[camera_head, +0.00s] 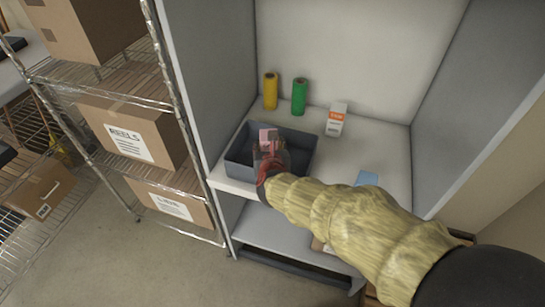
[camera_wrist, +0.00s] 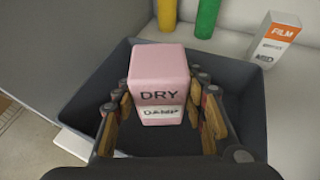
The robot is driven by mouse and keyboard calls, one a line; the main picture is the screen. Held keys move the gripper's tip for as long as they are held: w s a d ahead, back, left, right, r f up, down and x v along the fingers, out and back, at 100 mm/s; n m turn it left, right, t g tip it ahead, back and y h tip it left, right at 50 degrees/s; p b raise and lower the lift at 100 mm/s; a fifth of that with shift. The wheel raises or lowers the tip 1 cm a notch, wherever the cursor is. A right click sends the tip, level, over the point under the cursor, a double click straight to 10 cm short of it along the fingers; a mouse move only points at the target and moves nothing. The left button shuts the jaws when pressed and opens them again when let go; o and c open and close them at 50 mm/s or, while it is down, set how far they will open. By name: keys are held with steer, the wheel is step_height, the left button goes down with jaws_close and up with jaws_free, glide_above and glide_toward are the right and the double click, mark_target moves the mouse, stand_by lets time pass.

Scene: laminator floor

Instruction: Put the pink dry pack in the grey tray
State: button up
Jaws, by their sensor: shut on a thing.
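The pink dry pack (camera_wrist: 160,85) is a pink block lettered "DRY", with a white label below. My gripper (camera_wrist: 162,112) is shut on the pack, with a finger on each side of it. In the head view, my gripper (camera_head: 268,158) and the pink pack (camera_head: 267,135) are over the grey tray (camera_head: 238,172). In the wrist view, the dark grey tray (camera_wrist: 88,105) surrounds the pack on several sides. The gripper hides part of the tray floor, and I cannot tell whether the pack touches it.
Behind the tray stand a yellow roll (camera_head: 270,91) and a green roll (camera_head: 299,97). A white and orange film box (camera_head: 336,119) is to the right. A blue item (camera_head: 366,178) lies on the shelf. A wire rack with boxes (camera_head: 135,135) stands left of the cabinet wall.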

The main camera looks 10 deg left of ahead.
steer(key=shift+w+d+f, duration=0.25)
steer(key=shift+w+f, duration=0.4)
steer(key=shift+f, duration=0.1)
steer(key=f, duration=0.1)
steer(key=f+b, duration=0.2)
steer(key=shift+w+d+f, duration=0.1)
steer(key=shift+w+f, duration=0.15)
steer(key=shift+f, duration=0.15)
steer(key=shift+r, duration=0.1)
steer(key=shift+s+f+b, duration=0.1)
steer(key=shift+f+b, duration=0.35)
steer(key=shift+b, duration=0.35)
